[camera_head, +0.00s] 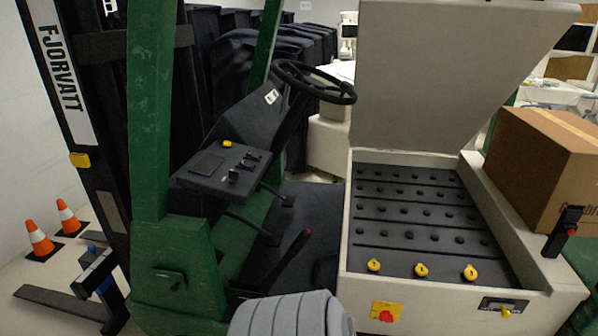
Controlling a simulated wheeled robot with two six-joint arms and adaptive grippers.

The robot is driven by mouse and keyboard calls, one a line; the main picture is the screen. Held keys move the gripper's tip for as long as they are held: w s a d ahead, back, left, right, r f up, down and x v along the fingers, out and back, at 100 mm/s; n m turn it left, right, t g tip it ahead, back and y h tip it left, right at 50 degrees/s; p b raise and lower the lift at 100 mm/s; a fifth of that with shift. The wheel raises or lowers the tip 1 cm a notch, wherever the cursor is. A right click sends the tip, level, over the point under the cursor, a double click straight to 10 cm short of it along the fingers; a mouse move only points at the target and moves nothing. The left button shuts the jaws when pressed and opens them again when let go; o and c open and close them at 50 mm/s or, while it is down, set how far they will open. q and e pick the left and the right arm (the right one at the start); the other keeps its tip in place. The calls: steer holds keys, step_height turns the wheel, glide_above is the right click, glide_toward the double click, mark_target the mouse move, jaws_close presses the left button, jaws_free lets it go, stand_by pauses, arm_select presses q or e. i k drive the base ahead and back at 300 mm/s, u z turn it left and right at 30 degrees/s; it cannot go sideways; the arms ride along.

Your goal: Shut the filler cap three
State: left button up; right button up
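The battery (410,249) lies in an open compartment of a green and cream truck, under a raised cream lid (440,75). Rows of small black caps cover its dark top. Three yellow caps stand in a row near its front edge: a left one (374,265), a middle one (421,269) and a right one (470,272). Any numbers on them are too small to read, so I cannot confirm which is three. I cannot tell whether each yellow cap is open or shut. Neither of my grippers shows in the head view.
A cardboard box (545,165) and a black device with a red button (565,230) stand right of the compartment. A grey ribbed seat-like form (285,315) is at the bottom. The steering wheel (313,82) is behind. Two orange cones (40,240) stand far left.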

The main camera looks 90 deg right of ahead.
mark_target(470, 274)
steer(key=u, duration=0.05)
steer(key=i, duration=0.55)
steer(key=z, duration=3.7)
